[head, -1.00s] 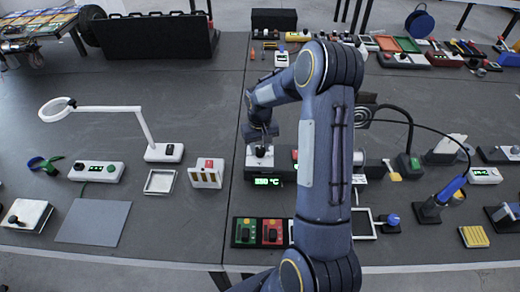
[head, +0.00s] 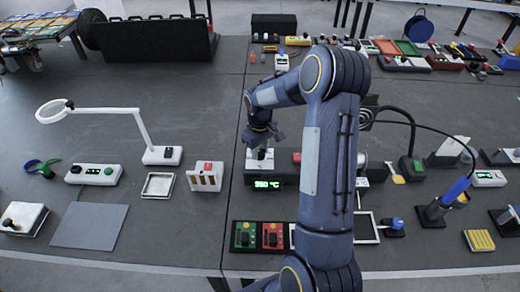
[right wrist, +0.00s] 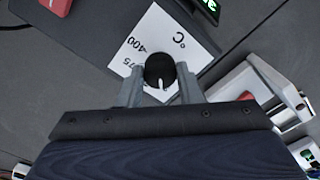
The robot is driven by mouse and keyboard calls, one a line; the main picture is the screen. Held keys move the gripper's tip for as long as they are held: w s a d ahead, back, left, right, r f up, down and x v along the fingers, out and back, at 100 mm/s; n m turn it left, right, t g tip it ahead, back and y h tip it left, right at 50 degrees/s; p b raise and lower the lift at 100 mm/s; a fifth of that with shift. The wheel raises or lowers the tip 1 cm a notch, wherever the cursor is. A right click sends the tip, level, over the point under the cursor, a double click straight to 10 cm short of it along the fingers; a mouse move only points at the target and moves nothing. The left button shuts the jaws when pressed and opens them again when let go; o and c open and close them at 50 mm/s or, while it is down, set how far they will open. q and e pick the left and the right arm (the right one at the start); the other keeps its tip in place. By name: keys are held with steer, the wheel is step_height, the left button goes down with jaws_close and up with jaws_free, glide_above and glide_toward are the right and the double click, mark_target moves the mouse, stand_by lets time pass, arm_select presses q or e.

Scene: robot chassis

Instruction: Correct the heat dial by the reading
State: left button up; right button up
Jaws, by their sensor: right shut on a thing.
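The heat dial, a small black knob (right wrist: 160,68) with a white pointer mark, sits on a white scale plate (right wrist: 150,35) printed with 400, a partly hidden number ending in 75, and °C. My right gripper (right wrist: 161,80) has its two grey fingers shut on the knob's sides. In the head view my right gripper (head: 260,138) comes down onto the white plate (head: 259,160) from behind. A green display (head: 267,184) on the unit's front seems to read 350 °C; its digits are small. In the wrist view the display is mostly cut off. My left gripper is out of view.
My right arm covers part of the bench right of the dial. A soldering iron with a blue handle (head: 455,190) stands at the right. A white block with a red top (head: 206,176) and a lamp (head: 162,155) stand left.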

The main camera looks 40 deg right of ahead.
mark_target(260, 152)
steer(key=o, duration=1)
step_height(260, 152, up, 8)
steer(key=shift+f+b, duration=0.2)
steer(key=shift+b, duration=0.3)
steer(key=shift+r, duration=0.15)
